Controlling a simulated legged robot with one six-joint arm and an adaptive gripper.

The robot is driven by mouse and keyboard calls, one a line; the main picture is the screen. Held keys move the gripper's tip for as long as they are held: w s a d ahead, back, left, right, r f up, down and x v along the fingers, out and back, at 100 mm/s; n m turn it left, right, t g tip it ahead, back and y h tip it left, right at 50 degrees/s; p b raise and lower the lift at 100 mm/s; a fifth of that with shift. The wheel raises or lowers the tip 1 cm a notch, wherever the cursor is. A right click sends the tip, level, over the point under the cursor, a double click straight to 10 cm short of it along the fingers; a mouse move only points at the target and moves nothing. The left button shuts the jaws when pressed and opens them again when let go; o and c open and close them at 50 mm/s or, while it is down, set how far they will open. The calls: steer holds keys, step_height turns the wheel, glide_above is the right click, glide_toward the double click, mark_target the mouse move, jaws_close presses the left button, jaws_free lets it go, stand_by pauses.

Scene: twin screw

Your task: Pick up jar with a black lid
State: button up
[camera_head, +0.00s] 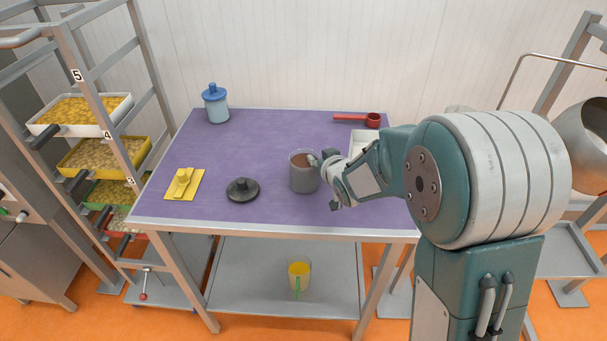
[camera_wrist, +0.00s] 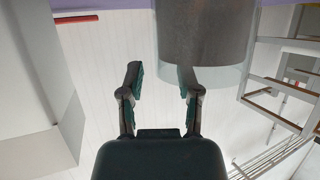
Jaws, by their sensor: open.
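An open jar (camera_head: 304,180) with brownish contents and a grey lower part stands upright on the purple table. A black lid (camera_head: 242,190) with a knob lies on the table to its left, apart from it. My gripper (camera_head: 322,165) is close to the jar's right side, tipped toward it; whether they touch I cannot tell. In the wrist view my gripper (camera_wrist: 160,80) is open with nothing between its fingers. The jar (camera_wrist: 205,35) there lies at upper right, overlapping the line of the right finger, not centred between them.
The purple table (camera_head: 270,140) also holds a blue-lidded jar (camera_head: 215,106), a yellow piece (camera_head: 183,184), a red scoop (camera_head: 372,120) and a white tray (camera_head: 361,138). A yellow cup (camera_head: 299,276) stands on the lower shelf. A tray rack (camera_head: 90,140) stands at left.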

steer(key=shift+w+f, duration=0.25)
steer(key=shift+w, duration=0.25)
steer(key=shift+a, duration=0.1)
steer(key=shift+a, duration=0.15)
jaws_close()
steer(key=shift+r, duration=0.1)
